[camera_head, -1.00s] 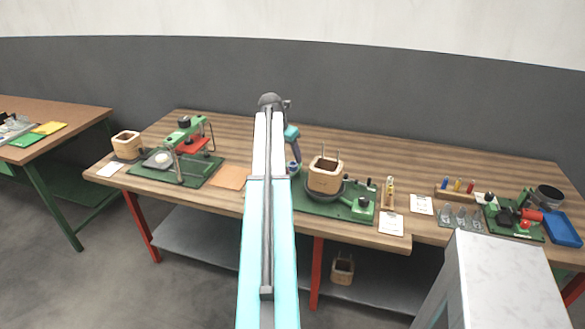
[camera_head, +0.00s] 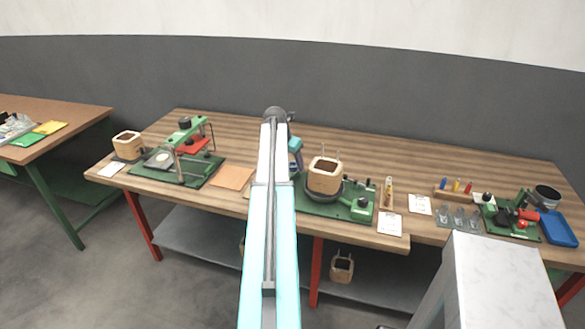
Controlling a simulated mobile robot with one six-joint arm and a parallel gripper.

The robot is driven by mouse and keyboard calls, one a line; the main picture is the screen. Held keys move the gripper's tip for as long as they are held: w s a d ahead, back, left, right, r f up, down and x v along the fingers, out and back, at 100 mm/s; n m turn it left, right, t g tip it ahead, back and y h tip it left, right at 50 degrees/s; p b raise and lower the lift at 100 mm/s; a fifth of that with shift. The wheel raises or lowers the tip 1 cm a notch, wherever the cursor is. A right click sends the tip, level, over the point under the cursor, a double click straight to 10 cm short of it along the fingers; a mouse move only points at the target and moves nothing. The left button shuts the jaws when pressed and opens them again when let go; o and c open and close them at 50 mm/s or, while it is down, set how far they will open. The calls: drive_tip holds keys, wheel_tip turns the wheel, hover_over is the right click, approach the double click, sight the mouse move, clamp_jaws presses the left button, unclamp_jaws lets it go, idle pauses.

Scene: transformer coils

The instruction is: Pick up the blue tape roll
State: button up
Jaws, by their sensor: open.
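I cannot pick out a blue tape roll for certain. My gripper's fingers are hidden behind the arm, above or near the bench middle. The arm is well left of the rack.
The wooden workbench (camera_head: 340,138) carries a green fixture with a wooden coil block (camera_head: 324,176), a green press (camera_head: 188,148), an orange sheet (camera_head: 232,177), a blue tray (camera_head: 558,229) and a black round container (camera_head: 546,196). A pale box-like surface (camera_head: 500,270) stands at front right.

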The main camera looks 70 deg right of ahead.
idle(0.3)
drive_tip(key=c, duration=1.1)
drive_tip(key=shift+r, duration=0.2)
wheel_tip(320, 180, up, 10)
drive_tip(key=b, duration=0.2)
drive_tip(key=shift+f, duration=0.15)
